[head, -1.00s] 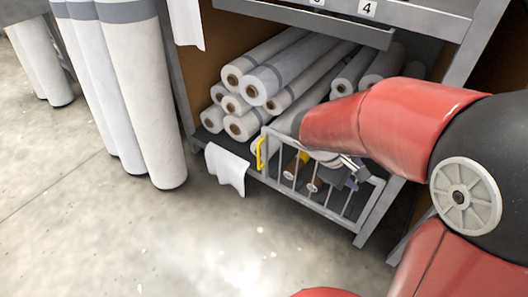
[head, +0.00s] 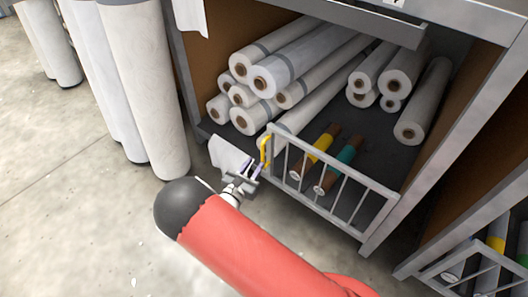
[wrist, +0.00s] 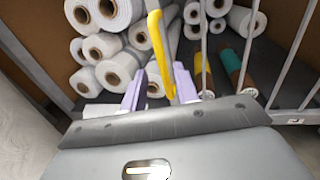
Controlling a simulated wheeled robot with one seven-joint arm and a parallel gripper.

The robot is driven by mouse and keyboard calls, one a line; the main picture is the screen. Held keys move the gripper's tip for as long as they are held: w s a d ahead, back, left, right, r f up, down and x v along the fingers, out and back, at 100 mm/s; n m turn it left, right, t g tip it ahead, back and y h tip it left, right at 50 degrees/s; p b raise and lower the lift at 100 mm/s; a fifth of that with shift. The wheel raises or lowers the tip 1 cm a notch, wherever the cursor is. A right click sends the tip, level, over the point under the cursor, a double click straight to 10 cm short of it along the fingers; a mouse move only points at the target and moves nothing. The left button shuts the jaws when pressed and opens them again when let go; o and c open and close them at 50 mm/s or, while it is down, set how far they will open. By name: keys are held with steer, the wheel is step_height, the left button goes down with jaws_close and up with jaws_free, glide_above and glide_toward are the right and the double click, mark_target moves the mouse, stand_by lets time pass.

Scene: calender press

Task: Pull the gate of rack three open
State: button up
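The gate (head: 330,182) is a grey barred panel across the front of the lower rack bay, standing in line with the shelf edge. Its yellow handle (head: 265,150) is at its left end. My gripper (head: 250,168) is just below and in front of the handle in the head view. In the wrist view the handle (wrist: 158,45) stands upright, and its lower part comes down between the two purple fingertips (wrist: 160,85). The fingers are apart. I cannot tell whether either one touches the handle. No rack number is readable now.
White rolls (head: 280,75) are stacked behind the gate, with brown rolls with yellow and teal bands. Tall white rolls (head: 145,90) stand at left. Another gate (head: 455,272) is at lower right. Front floor is clear.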

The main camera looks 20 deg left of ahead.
mark_target(262, 155)
steer(key=w, duration=0.2)
steer(key=w+d, duration=0.1)
steer(key=w, duration=0.3)
steer(key=shift+w+d, duration=0.25)
jaws_close()
